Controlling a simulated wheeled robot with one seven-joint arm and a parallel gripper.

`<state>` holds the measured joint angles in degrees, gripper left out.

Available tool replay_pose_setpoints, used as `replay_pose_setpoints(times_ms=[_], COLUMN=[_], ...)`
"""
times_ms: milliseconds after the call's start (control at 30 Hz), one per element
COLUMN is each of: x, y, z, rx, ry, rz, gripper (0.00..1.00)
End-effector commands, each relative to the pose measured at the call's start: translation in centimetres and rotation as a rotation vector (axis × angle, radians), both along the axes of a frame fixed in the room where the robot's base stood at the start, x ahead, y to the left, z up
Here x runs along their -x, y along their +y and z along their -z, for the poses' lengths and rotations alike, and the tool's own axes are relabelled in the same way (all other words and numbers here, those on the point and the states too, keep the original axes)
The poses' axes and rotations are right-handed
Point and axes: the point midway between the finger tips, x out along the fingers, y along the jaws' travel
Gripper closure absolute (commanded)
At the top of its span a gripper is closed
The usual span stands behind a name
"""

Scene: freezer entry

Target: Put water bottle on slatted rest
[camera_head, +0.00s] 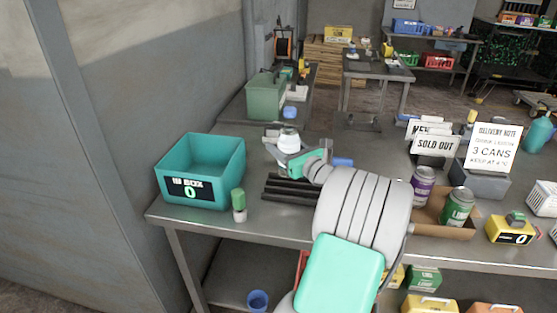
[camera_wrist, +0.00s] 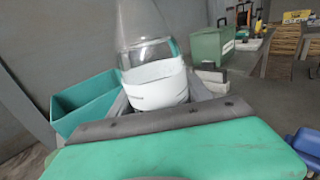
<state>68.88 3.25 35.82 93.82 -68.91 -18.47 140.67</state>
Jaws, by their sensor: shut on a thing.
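The water bottle is clear with a white band; its upper part (camera_head: 289,136) shows above my gripper in the head view, and in the wrist view its white band (camera_wrist: 155,84) sits between the fingers. My gripper (camera_head: 289,152) is shut on the bottle, which looks roughly upright. In the wrist view the fingers (camera_wrist: 158,101) flank the band. The bottle's lower part is hidden. The slatted rest (camera_head: 288,189), dark parallel slats on the table, lies just nearer than my gripper, partly covered by my arm. I cannot tell how high the bottle is above the table.
A teal box (camera_head: 202,198) marked 0 stands left of the rest, with a small green-capped bottle (camera_head: 239,207) near its front corner. A cardboard tray (camera_head: 440,228) with cans is to the right. A green case (camera_head: 266,97) stands behind. A grey wall bounds the left.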

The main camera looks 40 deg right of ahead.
Motion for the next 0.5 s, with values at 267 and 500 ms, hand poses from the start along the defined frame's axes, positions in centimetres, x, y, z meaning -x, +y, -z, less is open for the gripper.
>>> replay_pose_setpoints(times_ms=[267,500], x=[-1.8,-1.7], y=[0.8,0.7], z=[3.0,4.8], rx=[-0.001,0.004], ry=[-0.001,-0.004], rz=[-0.004,-0.003], gripper=[1.00,1.00])
